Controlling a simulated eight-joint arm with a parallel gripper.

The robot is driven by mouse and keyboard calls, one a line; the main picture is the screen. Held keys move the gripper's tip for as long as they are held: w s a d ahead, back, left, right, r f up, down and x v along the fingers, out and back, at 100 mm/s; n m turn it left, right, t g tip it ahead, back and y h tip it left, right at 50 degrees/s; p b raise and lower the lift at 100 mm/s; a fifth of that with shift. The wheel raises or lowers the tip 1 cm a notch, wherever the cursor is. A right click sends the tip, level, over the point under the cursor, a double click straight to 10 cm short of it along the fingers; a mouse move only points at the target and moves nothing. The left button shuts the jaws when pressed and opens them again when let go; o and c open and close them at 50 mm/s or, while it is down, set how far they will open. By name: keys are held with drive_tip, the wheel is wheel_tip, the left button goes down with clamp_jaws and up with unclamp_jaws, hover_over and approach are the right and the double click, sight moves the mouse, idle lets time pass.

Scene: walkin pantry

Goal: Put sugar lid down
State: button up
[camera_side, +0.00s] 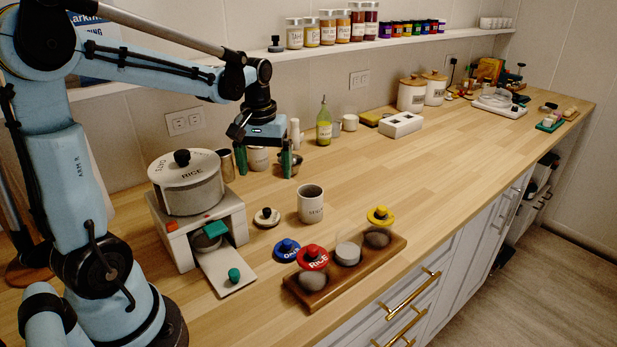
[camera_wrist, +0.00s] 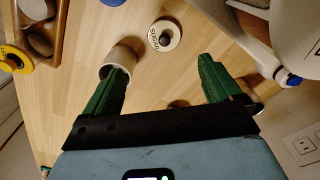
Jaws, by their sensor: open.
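The sugar lid (camera_side: 266,217) is a cream disc with a dark knob, lying flat on the wooden counter. In the wrist view the lid (camera_wrist: 157,43) reads SUGAR and lies beyond my fingertips, apart from them. My gripper (camera_side: 264,163) is open and empty, pointing down above the counter behind the lid. Its two green fingers also show in the wrist view (camera_wrist: 163,75). An open cream canister (camera_side: 311,207) with a label too small to read stands right of the lid; in the wrist view the left finger partly covers this canister (camera_wrist: 126,49).
A blue lid (camera_side: 287,250) lies in front. A wooden tray (camera_side: 349,277) holds jars, with red and yellow lids on two. The scale-like stand with a RICE pot (camera_side: 187,187) is at left. Small containers and a bottle (camera_side: 324,127) stand behind. The counter's right middle is clear.

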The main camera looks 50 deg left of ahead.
drive_tip(key=s+d+m+t, duration=0.2)
drive_tip(key=d+m+t, duration=0.1)
drive_tip(key=d, duration=0.4)
drive_tip(key=s+d+r+m+t, duration=0.1)
drive_tip(key=s+d+m+t, duration=0.2)
drive_tip(key=d+m, duration=0.2)
drive_tip(key=shift+d+m+t, duration=0.3)
drive_tip(key=shift+d+t, duration=0.1)
drive_tip(key=shift+d, duration=0.6)
